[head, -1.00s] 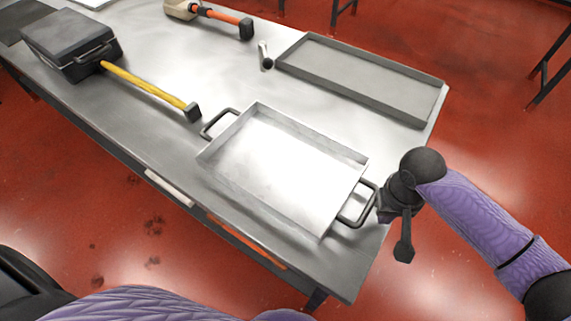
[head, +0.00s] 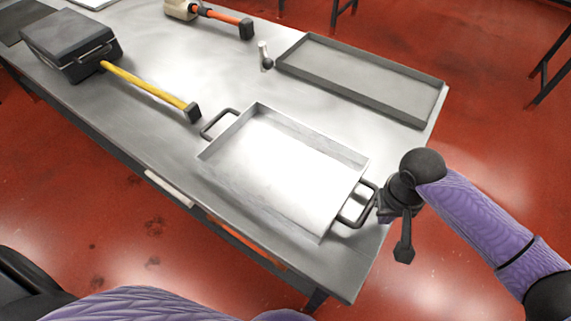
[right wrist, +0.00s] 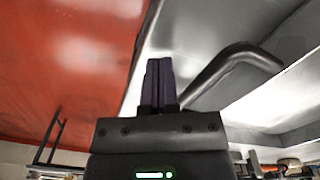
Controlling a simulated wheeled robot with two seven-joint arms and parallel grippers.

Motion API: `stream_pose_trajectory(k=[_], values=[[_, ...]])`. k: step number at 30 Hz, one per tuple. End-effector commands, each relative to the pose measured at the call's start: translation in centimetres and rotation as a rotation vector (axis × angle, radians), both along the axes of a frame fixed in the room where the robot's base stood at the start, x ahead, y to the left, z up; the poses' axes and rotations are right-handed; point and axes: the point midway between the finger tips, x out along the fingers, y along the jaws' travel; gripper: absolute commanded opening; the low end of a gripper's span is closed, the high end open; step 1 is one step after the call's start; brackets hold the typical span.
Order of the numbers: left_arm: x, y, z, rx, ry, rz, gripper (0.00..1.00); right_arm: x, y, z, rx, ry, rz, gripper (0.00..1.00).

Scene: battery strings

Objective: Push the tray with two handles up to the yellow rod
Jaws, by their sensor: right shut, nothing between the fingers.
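The silver tray with two handles (head: 333,214) lies on the metal table, with one dark handle (head: 218,124) at its left end and one (head: 357,206) at its right end. The yellow rod (head: 145,85) runs from a black box to a dark end block (head: 193,112). The left handle is close to that block, with a small gap showing. My right gripper (head: 383,213) is shut and empty beside the right handle. In the right wrist view its closed fingers (right wrist: 159,75) are next to the handle (right wrist: 235,62); I cannot tell whether they touch. My left gripper is not in view.
A black box (head: 65,45) stands at the table's left. A flat grey tray (head: 360,85) lies behind the handled tray, near a small cylinder (head: 265,55). An orange rod (head: 225,17) lies at the back. The table's front edge is close to the handled tray.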

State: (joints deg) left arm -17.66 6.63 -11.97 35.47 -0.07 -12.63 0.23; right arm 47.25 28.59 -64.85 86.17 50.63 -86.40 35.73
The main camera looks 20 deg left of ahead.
Motion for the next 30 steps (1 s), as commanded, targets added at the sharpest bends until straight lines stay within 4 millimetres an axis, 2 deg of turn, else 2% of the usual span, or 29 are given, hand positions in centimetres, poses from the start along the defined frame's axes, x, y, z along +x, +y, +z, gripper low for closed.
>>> stream_pose_trajectory(k=[14,30], values=[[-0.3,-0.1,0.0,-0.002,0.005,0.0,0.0,0.0,0.1,0.0,0.0,0.0,0.0,0.0],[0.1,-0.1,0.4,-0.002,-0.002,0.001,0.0,0.4,1.6,0.0,0.0,0.0,0.001,0.0]])
